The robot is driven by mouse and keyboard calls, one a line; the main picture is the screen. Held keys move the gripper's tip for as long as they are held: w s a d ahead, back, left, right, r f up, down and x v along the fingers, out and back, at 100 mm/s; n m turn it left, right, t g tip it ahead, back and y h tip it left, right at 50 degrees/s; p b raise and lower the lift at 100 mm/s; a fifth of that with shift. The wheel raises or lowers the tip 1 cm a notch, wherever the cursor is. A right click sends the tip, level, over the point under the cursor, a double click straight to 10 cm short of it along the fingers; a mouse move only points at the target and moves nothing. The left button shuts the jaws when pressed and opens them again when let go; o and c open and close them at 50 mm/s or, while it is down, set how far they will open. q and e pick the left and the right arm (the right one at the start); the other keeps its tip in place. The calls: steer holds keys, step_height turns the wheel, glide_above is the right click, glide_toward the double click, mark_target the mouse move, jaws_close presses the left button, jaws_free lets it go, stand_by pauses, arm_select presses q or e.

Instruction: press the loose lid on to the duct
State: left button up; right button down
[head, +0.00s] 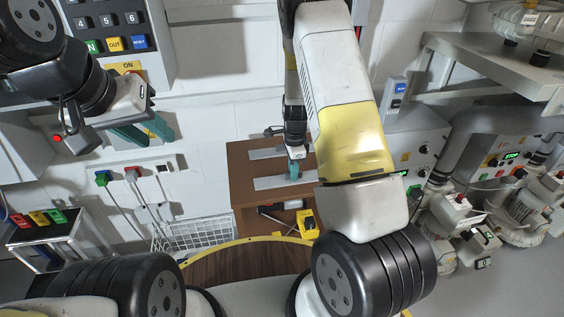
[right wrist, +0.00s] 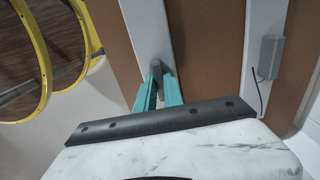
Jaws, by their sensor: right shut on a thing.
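Two long pale strips lie on a brown wooden bench: a near strip (head: 272,183) and a far strip (head: 265,153). They look like ducting, but I cannot tell where the lid sits on the duct. My right gripper (head: 293,170) is at the near strip. In the right wrist view its teal fingers (right wrist: 157,88) are shut on a small dark grey piece (right wrist: 156,71), right over the near strip (right wrist: 147,30). Whether the piece touches the strip is unclear. My left gripper (head: 147,131) is open and empty, in front of the wall, far left of the bench.
Blowers and a shelf (head: 500,70) fill the right.

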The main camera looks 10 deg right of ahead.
stand_by(0.4)
steer(key=shift+r, duration=3)
